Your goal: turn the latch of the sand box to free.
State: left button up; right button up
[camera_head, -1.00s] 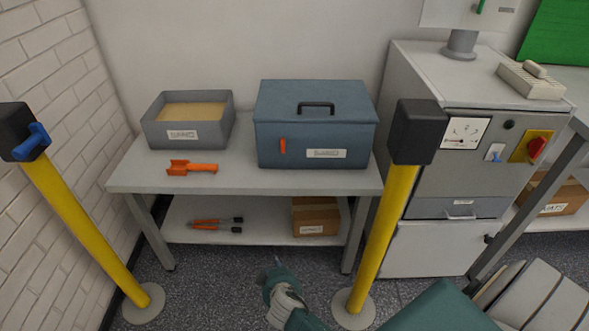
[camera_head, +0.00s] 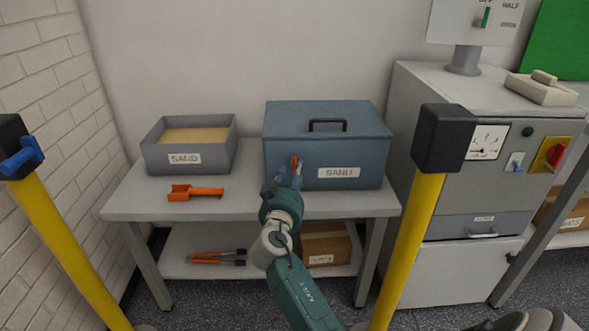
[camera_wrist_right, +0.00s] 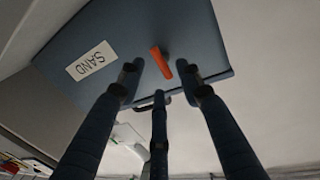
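The sand box is a blue-grey lidded box (camera_head: 355,152) with a black top handle and a SAND label, on the table. Its orange latch (camera_head: 295,161) is on the left part of the front face, roughly upright and partly covered by my gripper. My right gripper (camera_head: 284,177) is at the box front by the latch. In the right wrist view, its fingers (camera_wrist_right: 159,78) are spread apart, with the orange latch (camera_wrist_right: 161,62) showing in the gap between the tips. I cannot tell whether any finger touches it. My left gripper is out of view.
An open grey sand tray (camera_head: 210,158) and an orange scoop (camera_head: 195,193) are on the table (camera_head: 130,205), left of the box. Yellow posts (camera_head: 412,245) flank the table. A grey cabinet (camera_head: 475,240) stands at the right. A cardboard box (camera_head: 325,245) is on the lower shelf.

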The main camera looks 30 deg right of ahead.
aim_at(294, 163)
jog(key=shift+x, duration=1.5)
jog(key=shift+c, duration=0.5)
grip_shut()
jog(key=shift+f, duration=0.1)
